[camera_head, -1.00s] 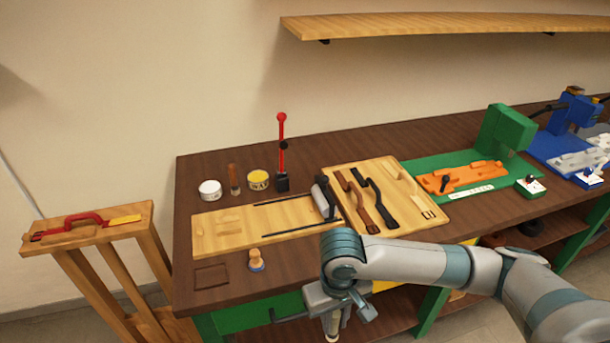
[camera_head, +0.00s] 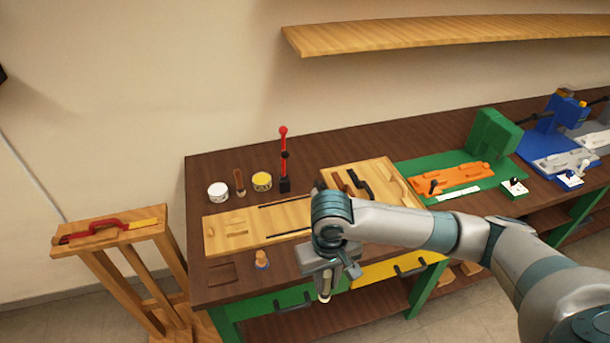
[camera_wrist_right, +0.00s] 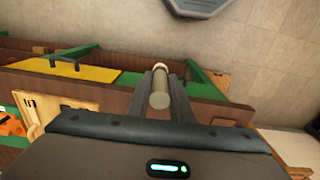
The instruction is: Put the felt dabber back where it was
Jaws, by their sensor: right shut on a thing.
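My right gripper (camera_head: 325,285) hangs in front of the bench's front edge, low in the head view. It is shut on a pale, rod-shaped thing, which looks like the felt dabber (camera_head: 325,293). In the right wrist view the dabber (camera_wrist_right: 160,92) shows as a cream cylinder between the two fingers (camera_wrist_right: 163,98), its far end pointing away from the camera. On the bench a dark rectangular outline (camera_head: 221,274) lies at the front left corner, with nothing standing in it. My left gripper is out of view.
A white jar (camera_head: 218,191), a brown upright tool (camera_head: 240,184), a yellow tin (camera_head: 262,181) and a red-handled lever (camera_head: 284,155) stand behind the pale board (camera_head: 222,236). A wooden stand (camera_head: 105,223) is at left.

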